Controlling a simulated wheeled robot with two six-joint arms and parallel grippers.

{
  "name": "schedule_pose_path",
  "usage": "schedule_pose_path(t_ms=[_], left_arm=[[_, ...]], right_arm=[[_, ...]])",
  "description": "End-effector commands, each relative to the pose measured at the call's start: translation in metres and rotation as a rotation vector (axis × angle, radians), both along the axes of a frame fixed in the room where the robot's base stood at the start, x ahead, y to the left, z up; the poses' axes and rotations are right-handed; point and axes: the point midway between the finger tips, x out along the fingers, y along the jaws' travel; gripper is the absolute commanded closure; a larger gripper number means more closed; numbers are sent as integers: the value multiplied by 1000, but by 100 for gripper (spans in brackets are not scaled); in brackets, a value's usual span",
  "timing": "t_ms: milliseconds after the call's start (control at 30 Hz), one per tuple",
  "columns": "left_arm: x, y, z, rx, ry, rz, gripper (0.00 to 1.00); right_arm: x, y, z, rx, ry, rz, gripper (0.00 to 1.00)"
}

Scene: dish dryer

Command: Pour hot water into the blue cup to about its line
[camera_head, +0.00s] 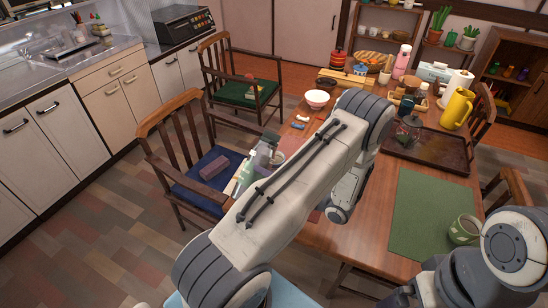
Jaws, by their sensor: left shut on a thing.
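My left arm crosses the middle of the view and hides part of the table. My left gripper (262,157) shows small at the table's left edge, beyond the arm. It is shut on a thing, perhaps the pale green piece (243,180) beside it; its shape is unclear. I cannot make out a blue cup with a line; it may be hidden behind my arm. A clear glass pot (408,131) stands on the dark tray (450,153). A white jug-like vessel (458,82) stands at the back right. My right gripper is not in view; only its arm shows at lower right.
A green mug (465,231) stands near the green mat (425,215) on the table's right. A yellow pitcher (456,109), pink bottle (401,62) and white-pink bowl (317,98) stand farther back. A chair with a blue cushion (190,185) is at the left.

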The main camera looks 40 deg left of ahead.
Motion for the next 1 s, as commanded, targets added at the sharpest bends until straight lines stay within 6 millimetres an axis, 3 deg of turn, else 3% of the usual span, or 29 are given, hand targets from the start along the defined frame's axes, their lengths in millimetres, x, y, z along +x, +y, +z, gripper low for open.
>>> schedule_pose_path(t_ms=[1000], left_arm=[[-2, 0, -5, -7, 112, 1, 100]], right_arm=[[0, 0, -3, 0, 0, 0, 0]])
